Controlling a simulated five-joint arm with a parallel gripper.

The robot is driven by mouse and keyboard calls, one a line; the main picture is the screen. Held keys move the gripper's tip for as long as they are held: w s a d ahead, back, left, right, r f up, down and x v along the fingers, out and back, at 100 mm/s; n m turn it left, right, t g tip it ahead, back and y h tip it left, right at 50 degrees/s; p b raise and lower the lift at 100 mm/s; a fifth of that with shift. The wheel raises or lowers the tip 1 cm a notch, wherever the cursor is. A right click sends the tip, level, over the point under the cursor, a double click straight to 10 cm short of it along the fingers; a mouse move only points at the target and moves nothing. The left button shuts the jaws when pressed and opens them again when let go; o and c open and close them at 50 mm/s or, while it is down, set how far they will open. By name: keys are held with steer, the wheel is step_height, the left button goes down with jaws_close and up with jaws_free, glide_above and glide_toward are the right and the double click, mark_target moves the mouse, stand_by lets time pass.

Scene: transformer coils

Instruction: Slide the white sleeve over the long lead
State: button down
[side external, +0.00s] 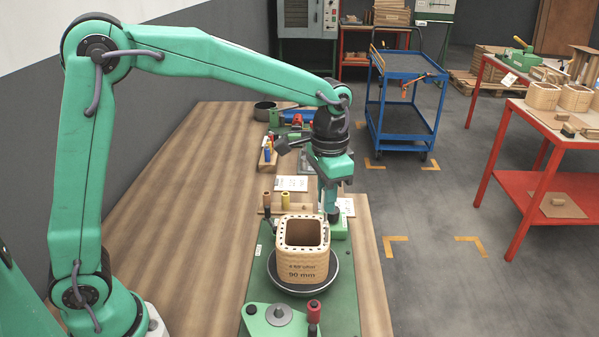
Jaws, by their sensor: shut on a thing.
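A beige square coil (302,262) marked 90 mm stands upright on a round dark turntable (322,287). Its top is open, with a row of small dark holes around the rim. My gripper (333,216) points down just behind the coil's right rear corner, its tips near the rim height in the picture. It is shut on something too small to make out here. I cannot pick out the white sleeve or the long lead; the fingers and the coil may hide them.
A green base plate (262,275) carries the turntable, with a red-knobbed fitting (314,308) in front. The wooden bench (190,215) is clear at left.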

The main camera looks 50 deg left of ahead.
steer(key=shift+f, duration=1.1)
stand_by(0.6)
steer(key=c, duration=0.8)
jaws_free()
steer(key=shift+c, duration=0.2)
steer(key=shift+r, duration=0.1)
steer(key=shift+r, duration=3.9)
